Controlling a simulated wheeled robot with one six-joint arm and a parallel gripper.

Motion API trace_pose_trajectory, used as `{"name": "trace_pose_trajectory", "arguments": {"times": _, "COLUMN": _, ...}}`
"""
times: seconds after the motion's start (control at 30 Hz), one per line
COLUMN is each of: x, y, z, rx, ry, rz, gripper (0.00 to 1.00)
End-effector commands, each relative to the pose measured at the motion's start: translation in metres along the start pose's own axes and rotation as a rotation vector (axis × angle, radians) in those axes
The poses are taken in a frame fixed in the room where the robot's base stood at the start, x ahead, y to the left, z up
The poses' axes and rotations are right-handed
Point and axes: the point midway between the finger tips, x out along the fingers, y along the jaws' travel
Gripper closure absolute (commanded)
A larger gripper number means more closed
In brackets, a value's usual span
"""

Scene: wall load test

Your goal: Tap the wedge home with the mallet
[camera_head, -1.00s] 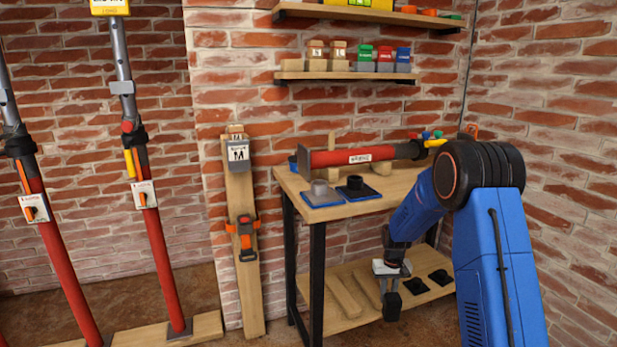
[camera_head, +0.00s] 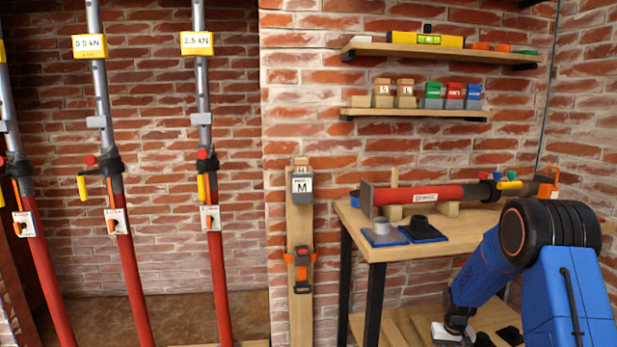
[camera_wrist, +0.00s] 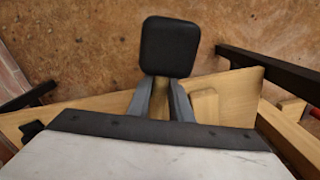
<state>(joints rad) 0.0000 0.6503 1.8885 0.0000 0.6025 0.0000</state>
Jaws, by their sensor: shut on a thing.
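In the wrist view, my gripper (camera_wrist: 161,90) is shut on the mallet, whose square black head (camera_wrist: 172,46) shows just beyond the fingertips. The mallet's handle is mostly hidden between the fingers. In the head view, my gripper (camera_head: 458,332) is low by the workbench, cut by the bottom edge, with the dark mallet head (camera_head: 484,341) partly showing. A grey block marked M (camera_head: 301,186) sits near the top of an upright wooden plank (camera_head: 300,225) against the brick wall. A small wooden piece (camera_head: 299,163) shows above it; I cannot tell if it is the wedge.
Several red and grey props (camera_head: 217,265) stand at the left, with load displays reading 0.0 kN and 2.5 kN. The workbench (camera_head: 362,245) holds a lying red prop (camera_head: 420,194) and two base plates. Wall shelves (camera_head: 420,114) hold wooden and coloured blocks. An orange clamp (camera_head: 301,268) grips the plank.

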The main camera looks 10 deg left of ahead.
Motion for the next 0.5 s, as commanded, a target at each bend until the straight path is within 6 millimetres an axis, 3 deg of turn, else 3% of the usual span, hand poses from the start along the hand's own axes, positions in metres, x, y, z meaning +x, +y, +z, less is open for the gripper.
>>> {"name": "trace_pose_trajectory", "arguments": {"times": 0.5, "x": -0.0036, "y": 0.0000, "z": -0.0003, "rx": 0.000, "ry": 0.001, "rz": 0.000, "gripper": 1.00}}
